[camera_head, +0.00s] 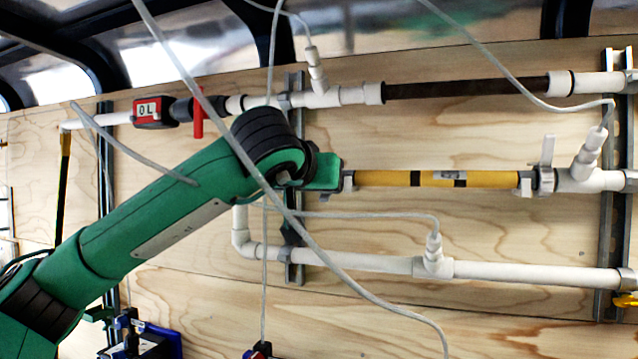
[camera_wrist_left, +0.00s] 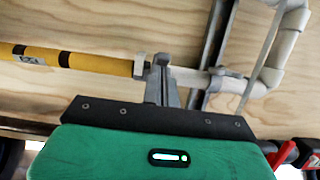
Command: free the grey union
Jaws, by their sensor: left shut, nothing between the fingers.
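A yellow filter tube (camera_head: 385,179) with black bands lies level along the middle pipe run. It also shows in the left wrist view (camera_wrist_left: 105,65). A light grey union (camera_wrist_left: 140,67) is at the tube end beside my fingers. In the head view this end (camera_head: 348,182) is partly covered by my green hand. Another grey union (camera_head: 525,183) is at the tube's right end. My left gripper (camera_wrist_left: 161,66) is shut and empty, its fingertips close beside the near union. Whether they touch it, I cannot tell. My right gripper is in neither view.
A white valve handle (camera_head: 547,152) stands up right of the tube. A dark brown filter tube (camera_head: 465,88) runs above, a white pipe (camera_head: 530,272) below. Thin grey hoses (camera_head: 318,255) hang across the front of the arm. A red valve handle (camera_head: 199,118) is at upper left.

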